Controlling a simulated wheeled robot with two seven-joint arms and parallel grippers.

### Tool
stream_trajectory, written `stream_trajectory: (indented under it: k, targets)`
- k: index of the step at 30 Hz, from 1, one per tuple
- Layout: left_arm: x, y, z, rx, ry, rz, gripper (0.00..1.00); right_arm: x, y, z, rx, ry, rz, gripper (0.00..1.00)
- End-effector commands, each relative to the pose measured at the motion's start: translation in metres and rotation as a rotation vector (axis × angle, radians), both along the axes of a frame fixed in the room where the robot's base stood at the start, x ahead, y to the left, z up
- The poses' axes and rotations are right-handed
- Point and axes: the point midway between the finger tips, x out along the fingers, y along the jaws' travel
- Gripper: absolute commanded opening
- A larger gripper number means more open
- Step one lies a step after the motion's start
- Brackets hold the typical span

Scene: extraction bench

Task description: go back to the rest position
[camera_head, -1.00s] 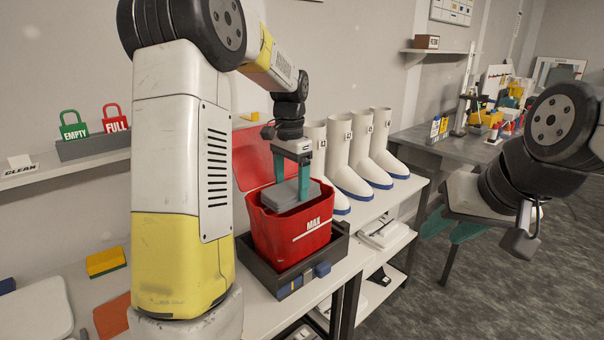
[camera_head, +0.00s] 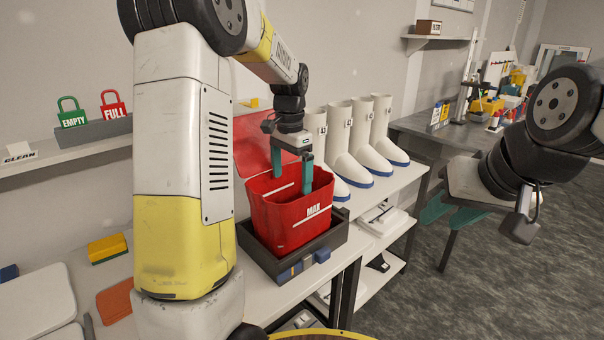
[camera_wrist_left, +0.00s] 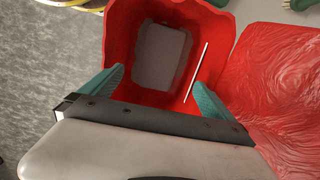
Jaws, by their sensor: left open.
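My left gripper (camera_head: 292,187) is open, with its two teal fingers pointing down over the mouth of the red bin (camera_head: 290,226) marked MAX. Nothing is between the fingers. In the left wrist view, the fingers of my left gripper (camera_wrist_left: 157,78) stand apart above the bin (camera_wrist_left: 118,30). A grey box (camera_wrist_left: 160,57) lies down inside the bin; the bin's walls hide it in the head view. My right gripper (camera_head: 440,218) hangs at the right, away from the bench, its teal fingers apart and empty.
The bin stands in a dark tray (camera_head: 337,238) on the white bench, its red lid (camera_head: 255,140) open behind it. White boots (camera_head: 347,150) stand close on the right. Green EMPTY and red FULL padlock signs (camera_head: 113,105) are on the left shelf. Floor at right is open.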

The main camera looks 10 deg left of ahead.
Motion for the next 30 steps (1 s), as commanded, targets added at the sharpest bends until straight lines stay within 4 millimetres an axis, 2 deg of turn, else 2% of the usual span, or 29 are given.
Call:
stream_trajectory:
  k: [5,12,19,23,27,30]
  targets:
    - [0.001,0.000,0.018,0.000,-0.004,0.000,1.00,0.000,0.000,0.000,0.000,0.000,0.000,0.36]
    - [0.001,0.000,0.059,-0.001,-0.004,0.000,1.00,0.000,0.000,0.000,0.000,0.000,0.000,0.36]
    - [-0.006,0.000,0.082,-0.008,-0.017,0.014,1.00,0.000,0.000,0.000,0.000,0.000,0.000,0.36]
    - [-0.034,0.000,0.099,-0.038,-0.075,0.076,1.00,0.000,0.000,0.000,0.000,0.000,0.000,0.36]
    - [-0.082,-0.003,0.115,-0.098,-0.172,0.186,1.00,0.000,0.000,0.000,0.000,0.000,0.000,0.36]
    - [-0.119,-0.006,0.119,-0.145,-0.239,0.271,1.00,0.000,0.000,0.000,0.000,0.000,0.000,0.36]
